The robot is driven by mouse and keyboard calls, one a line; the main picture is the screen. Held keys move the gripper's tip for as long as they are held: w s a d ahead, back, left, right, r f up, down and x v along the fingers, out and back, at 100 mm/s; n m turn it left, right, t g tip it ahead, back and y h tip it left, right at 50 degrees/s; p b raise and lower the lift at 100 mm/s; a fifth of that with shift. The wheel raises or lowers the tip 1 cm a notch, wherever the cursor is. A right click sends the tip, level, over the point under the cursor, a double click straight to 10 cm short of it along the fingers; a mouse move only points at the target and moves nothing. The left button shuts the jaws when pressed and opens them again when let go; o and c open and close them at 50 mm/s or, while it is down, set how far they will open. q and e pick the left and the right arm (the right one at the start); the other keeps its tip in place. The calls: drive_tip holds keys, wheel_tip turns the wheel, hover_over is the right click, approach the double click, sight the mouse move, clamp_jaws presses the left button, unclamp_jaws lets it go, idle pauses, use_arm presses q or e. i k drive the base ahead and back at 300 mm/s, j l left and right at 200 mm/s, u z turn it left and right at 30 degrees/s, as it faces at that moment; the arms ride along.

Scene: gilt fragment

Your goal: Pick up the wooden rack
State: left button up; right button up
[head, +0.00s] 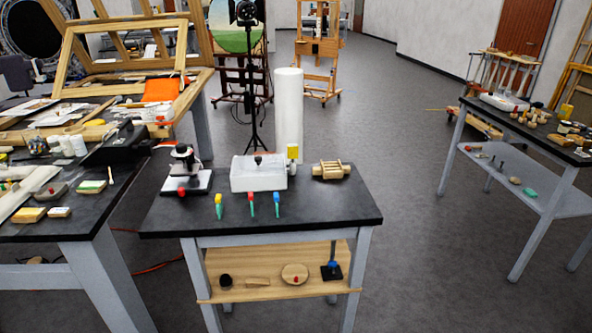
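The small wooden rack (331,171) lies near the back right of the black-topped table (330,213) in front of me. It has pale rails with gaps between them. It stands clear of the things to its left. Neither of my grippers shows in the head view.
Left of the rack are a white tray (258,182), a yellow-topped item (292,153), a microscope (182,166) and several small coloured tools (252,204). A tall white roll (289,115) stands behind the table. A cluttered bench (85,226) is at left.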

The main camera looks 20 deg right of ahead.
sight(328, 169)
drive_tip(key=i+l+u, duration=0.15)
drive_tip(key=l+u, duration=0.25)
drive_tip(key=i+l+u, duration=0.1)
drive_tip(key=l+u, duration=0.25)
drive_tip(key=l, duration=0.15)
drive_tip(key=l+u, duration=0.4)
drive_tip(key=l, duration=0.1)
